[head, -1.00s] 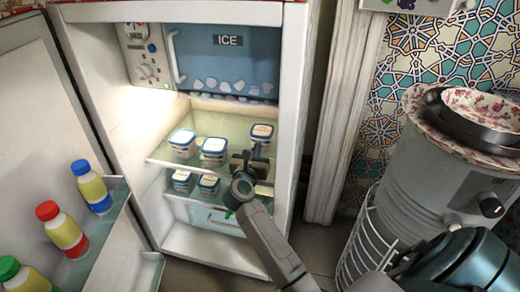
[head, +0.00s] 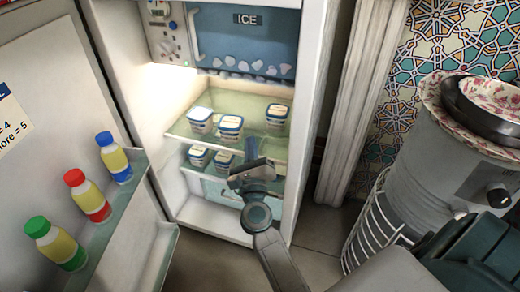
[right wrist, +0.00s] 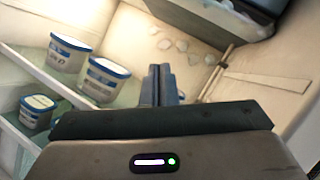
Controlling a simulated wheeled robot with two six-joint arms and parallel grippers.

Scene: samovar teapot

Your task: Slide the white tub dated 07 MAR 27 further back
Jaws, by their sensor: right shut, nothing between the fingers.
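Three white tubs with blue-rimmed lids stand on the upper glass shelf (head: 183,133) of the open fridge: a left tub (head: 200,122), a middle tub (head: 229,129) and a right tub (head: 277,116) set apart. Two more, a left one (head: 198,158) and a right one (head: 223,162), stand on the lower shelf. I cannot read any date. My right gripper (head: 252,150) is shut and empty, in front of the shelves. In the right wrist view its fingers (right wrist: 161,74) point into the fridge, right of two tubs (right wrist: 104,82) (right wrist: 67,58). My left gripper is not in view.
The fridge door stands open at left, its rack holding a blue-capped bottle (head: 115,160), a red-capped bottle (head: 88,197) and a green-capped bottle (head: 56,246). The ICE compartment (head: 245,45) is above the shelves. A grey samovar (head: 435,150) stands at right.

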